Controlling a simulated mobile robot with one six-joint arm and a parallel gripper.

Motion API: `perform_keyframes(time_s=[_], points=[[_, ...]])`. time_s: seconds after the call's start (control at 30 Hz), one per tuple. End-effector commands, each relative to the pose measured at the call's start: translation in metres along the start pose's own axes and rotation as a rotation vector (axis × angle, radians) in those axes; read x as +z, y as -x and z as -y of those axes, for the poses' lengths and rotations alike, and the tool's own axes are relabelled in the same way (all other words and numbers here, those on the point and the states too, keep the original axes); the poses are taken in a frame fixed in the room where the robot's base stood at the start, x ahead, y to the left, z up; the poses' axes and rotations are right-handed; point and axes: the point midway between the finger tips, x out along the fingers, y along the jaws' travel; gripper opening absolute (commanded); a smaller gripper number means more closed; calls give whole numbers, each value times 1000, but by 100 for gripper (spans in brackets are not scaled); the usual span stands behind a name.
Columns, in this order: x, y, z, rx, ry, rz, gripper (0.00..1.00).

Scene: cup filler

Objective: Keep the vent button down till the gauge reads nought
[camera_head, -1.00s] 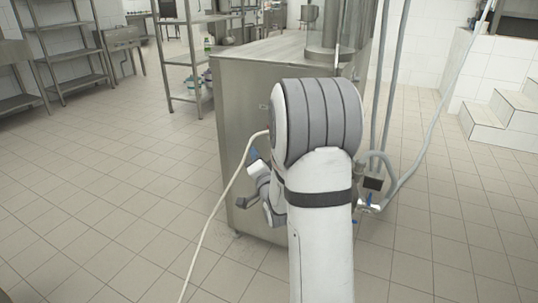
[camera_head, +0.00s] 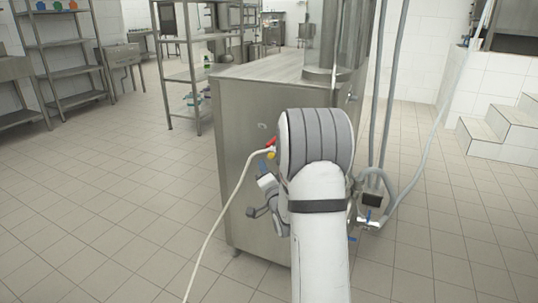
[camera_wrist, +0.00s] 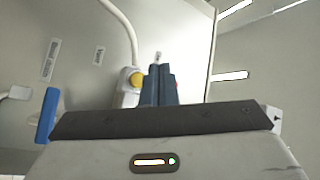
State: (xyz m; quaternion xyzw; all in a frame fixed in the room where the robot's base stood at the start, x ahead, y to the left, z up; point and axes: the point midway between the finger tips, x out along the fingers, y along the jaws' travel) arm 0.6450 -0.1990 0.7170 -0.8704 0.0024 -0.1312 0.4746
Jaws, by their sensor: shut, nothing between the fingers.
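In the wrist view my gripper (camera_wrist: 160,72) is shut, its two dark fingers side by side and empty. A round yellow button (camera_wrist: 137,79) on a pale housing sits just left of the fingers. In the head view the red part (camera_head: 270,142) and yellow button (camera_head: 271,155) show left of my arm, on the steel cabinet (camera_head: 245,115). I cannot tell which is the vent button, or whether the fingertips touch anything. No gauge is readable.
A pale cable (camera_head: 226,198) runs from the button housing to the floor. Grey hoses (camera_head: 388,110) and a valve (camera_head: 370,222) stand right of my arm. Shelves (camera_head: 70,72) are at the back left, and steps (camera_head: 500,128) at the right. The tiled floor at left is clear.

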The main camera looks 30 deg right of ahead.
Motion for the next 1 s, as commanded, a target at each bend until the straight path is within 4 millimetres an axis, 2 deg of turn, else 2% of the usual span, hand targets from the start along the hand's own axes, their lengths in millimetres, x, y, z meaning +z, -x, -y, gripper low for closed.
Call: perform_keyframes(time_s=[0.3,1.0], points=[[-15,-21,-16,-1,0,-1,0],[-18,-23,-17,1,1,-2,0]])
